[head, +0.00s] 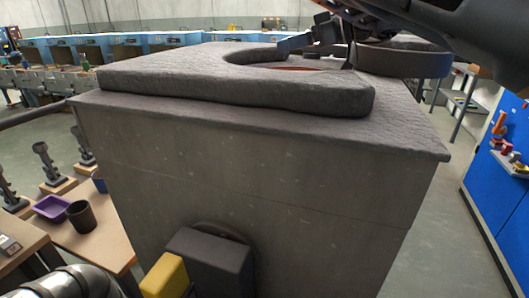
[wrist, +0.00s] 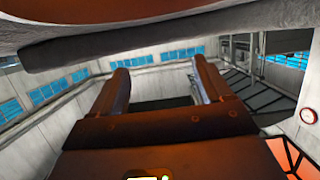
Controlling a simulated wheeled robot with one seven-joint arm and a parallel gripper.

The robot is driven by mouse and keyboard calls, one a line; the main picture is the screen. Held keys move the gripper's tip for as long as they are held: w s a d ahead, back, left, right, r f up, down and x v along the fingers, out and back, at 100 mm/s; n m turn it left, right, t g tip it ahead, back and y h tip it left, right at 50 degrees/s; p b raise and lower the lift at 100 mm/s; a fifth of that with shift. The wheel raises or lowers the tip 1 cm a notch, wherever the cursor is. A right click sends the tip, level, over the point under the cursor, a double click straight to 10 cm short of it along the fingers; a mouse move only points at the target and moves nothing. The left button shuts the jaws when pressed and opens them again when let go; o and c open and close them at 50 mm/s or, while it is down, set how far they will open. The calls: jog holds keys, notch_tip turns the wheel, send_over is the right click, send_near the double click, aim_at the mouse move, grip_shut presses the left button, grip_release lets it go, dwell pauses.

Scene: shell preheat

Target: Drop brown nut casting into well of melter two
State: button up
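The melter (head: 250,185) is a big grey block with a thick rough slab (head: 230,98) on top. The slab has a round well (head: 290,67), whose inside glows orange-red. My gripper (head: 322,45) is over the well in the head view, low and close to the slab. In the wrist view my gripper (wrist: 162,78) has its two fingers apart, lit orange, with only background between them. I see no brown nut casting in either view; the well floor is hidden. No number shows on the melter.
A dark round disc (head: 405,62) stands beside the well at the right, close to my arm. At left, a wooden table holds a purple tray (head: 53,208) and a dark cup (head: 82,216). A blue panel (head: 495,195) stands at right.

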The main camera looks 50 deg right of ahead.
jog(key=shift+o, duration=0.5)
jog(key=b+v, duration=0.2)
jog(key=v, duration=0.5)
jog(key=shift+s, duration=0.2)
jog(key=shift+d+r, duration=0.1)
